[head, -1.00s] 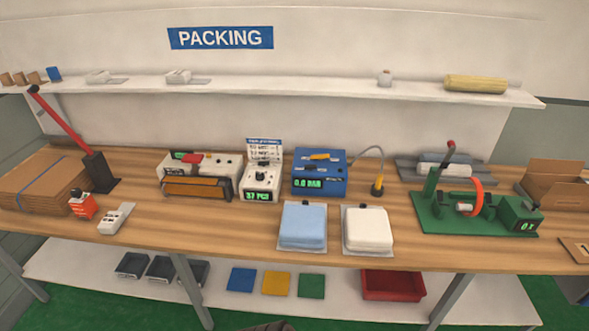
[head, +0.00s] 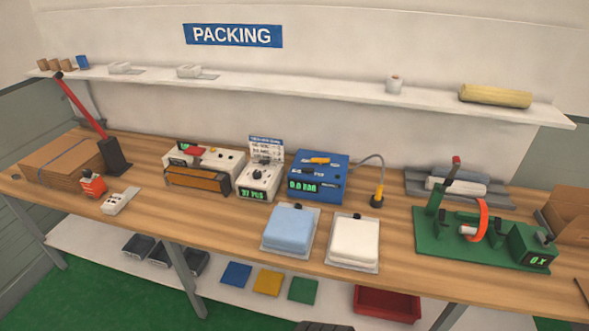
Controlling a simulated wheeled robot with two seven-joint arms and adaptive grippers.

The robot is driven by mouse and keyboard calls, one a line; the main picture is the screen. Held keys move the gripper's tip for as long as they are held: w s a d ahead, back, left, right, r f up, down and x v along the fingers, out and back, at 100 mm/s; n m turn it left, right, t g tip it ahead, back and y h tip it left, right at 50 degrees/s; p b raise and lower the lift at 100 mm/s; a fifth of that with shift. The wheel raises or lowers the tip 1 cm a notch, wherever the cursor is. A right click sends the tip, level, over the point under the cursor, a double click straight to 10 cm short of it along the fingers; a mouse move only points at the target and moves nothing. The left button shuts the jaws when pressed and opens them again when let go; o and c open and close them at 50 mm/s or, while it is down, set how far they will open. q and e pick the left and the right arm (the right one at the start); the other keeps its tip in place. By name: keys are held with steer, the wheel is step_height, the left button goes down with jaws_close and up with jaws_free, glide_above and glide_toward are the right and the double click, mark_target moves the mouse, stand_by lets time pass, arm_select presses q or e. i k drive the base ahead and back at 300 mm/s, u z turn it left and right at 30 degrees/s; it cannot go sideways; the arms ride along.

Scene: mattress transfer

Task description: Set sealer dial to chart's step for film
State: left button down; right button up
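The white unit with a round dark dial (head: 264,174) and a green readout, which seems to say "37 PCS", stands on the bench. A small chart card (head: 266,150) with a blue header stands behind it; its lines are too small to read. To its left is a cream sealer-like machine (head: 205,163) with a brown bar along its front and a red part on top. I cannot tell which dial belongs to the sealer. Neither of my grippers shows in the head view.
A blue box (head: 319,170) reads "0.0 BAR". Blue (head: 291,229) and white (head: 354,242) packs lie at the bench (head: 230,230) front. A green machine (head: 480,240) stands right, flat cardboard (head: 60,166) left. A shelf (head: 330,98) runs above. The front middle-left of the bench is clear.

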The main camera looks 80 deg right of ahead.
mark_target(256, 174)
steer(key=z, duration=1.8)
